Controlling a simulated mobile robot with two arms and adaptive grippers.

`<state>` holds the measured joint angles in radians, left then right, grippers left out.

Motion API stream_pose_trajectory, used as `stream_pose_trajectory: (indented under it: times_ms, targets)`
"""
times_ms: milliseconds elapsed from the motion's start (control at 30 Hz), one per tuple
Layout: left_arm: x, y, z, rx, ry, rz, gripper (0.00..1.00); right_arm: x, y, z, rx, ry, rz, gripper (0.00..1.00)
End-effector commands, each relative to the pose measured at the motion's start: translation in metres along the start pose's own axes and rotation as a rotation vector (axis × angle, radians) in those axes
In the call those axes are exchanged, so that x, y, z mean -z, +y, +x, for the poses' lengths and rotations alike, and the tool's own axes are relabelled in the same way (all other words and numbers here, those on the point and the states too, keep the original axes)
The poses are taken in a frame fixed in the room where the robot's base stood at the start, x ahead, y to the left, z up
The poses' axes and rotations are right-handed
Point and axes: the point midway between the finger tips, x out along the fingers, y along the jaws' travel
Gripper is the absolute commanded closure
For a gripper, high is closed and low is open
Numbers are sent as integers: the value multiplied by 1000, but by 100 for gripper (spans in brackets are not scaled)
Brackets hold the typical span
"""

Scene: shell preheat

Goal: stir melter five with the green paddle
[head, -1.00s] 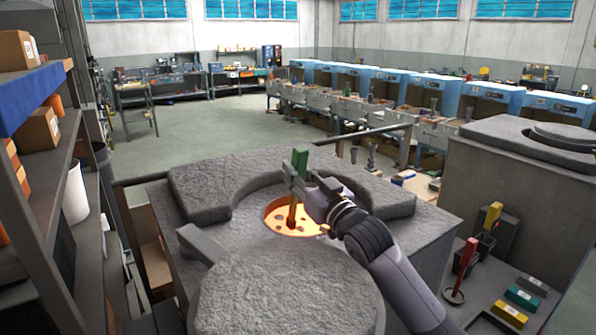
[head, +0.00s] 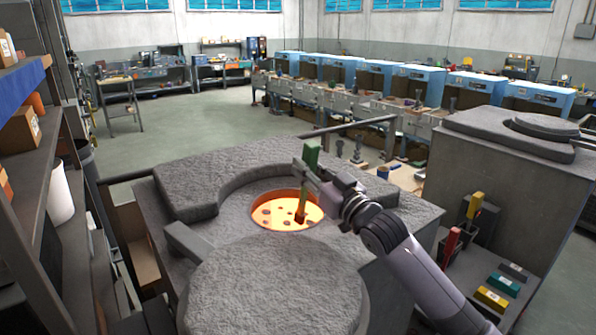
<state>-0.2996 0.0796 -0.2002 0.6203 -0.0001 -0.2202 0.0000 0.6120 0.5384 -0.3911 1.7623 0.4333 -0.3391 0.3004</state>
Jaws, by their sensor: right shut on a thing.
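The green paddle (head: 312,153) stands nearly upright in my right gripper (head: 308,178), which is shut on its handle. The paddle's lower end reaches into the glowing orange opening of the melter (head: 172,188), at the right side of that opening. Dark lumps float in the bright melt (head: 275,212). A number on this melter cannot be read. My left gripper is not in view.
A round grey lid (head: 275,285) lies in front of the opening. At the right stand a red-handled tool (head: 452,243) and a yellow-handled tool (head: 474,206), near small coloured blocks (head: 503,284). A shelf (head: 60,150) borders the left. A large grey block-shaped unit (head: 495,190) stands at the right.

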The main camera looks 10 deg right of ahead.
Motion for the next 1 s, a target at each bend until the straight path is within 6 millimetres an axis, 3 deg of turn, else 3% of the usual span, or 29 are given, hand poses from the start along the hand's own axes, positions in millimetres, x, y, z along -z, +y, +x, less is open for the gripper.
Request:
stream_pose_trajectory:
  times_ms: [467,800,1000]
  targets:
    - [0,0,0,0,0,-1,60,1,10,2,0,3,0,100]
    - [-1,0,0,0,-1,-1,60,-5,21,34,0,4,0,100]
    - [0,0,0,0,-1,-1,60,-7,22,38,1,3,0,100]
